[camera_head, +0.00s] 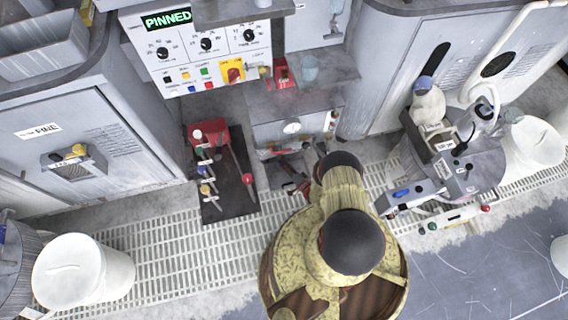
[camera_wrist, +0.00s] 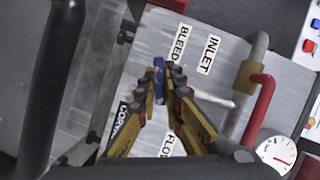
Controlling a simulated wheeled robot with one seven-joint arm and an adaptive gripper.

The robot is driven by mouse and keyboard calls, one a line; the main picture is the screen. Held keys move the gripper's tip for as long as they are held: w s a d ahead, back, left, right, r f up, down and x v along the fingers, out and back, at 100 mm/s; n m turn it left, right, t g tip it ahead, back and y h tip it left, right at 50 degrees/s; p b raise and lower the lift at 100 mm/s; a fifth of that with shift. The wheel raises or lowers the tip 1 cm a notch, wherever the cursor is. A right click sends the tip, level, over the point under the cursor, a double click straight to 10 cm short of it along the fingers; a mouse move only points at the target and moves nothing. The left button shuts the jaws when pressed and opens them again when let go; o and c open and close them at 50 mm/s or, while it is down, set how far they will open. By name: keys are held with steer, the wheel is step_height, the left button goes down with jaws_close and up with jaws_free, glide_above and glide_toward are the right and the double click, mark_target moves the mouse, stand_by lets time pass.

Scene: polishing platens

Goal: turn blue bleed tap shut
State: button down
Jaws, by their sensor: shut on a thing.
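In the wrist view the blue bleed tap (camera_wrist: 159,70) is a narrow blue handle in front of a pale metal panel (camera_wrist: 205,82), below the BLEED label (camera_wrist: 181,45). Its long side runs roughly up and down in the picture. My gripper (camera_wrist: 168,77) has its yellow fingers closed in around the tap, with dark fingertips on either side of it. The tap's stem and base are hidden. In the head view my arm covers the middle; the tap cannot be made out there.
An INLET label (camera_wrist: 210,55) and a red bent pipe (camera_wrist: 257,112) lie right of the tap. A round gauge (camera_wrist: 276,153) is at lower right; a gauge also shows in the head view (camera_head: 291,127). A control panel (camera_head: 205,48) reading PINNED stands behind.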

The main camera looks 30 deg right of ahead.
stand_by(0.3)
steer(key=c, duration=2)
jaws_free()
steer(key=shift+o, duration=0.4)
